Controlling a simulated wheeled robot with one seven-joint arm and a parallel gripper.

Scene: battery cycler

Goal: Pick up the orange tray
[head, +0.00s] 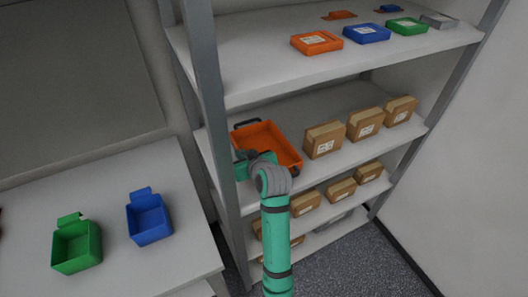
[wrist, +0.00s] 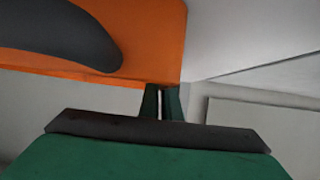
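The orange tray (head: 268,140) sits on the middle shelf at its left end, an open box with a dark handle (head: 246,123) at its far left side. My gripper (head: 250,160) is at the tray's near left side, partly hidden by my wrist. In the wrist view the tray's orange surface (wrist: 150,40) fills the top, with a dark curved part (wrist: 60,35) across its left. My green fingers (wrist: 162,101) are close together at the tray's lower edge, with a thin light gap between them. I cannot tell whether they hold the edge.
Cardboard boxes (head: 325,139) stand right of the tray and on the shelf below. A grey shelf post (head: 208,90) stands left of the tray. A side table (head: 110,190) holds green and blue bins.

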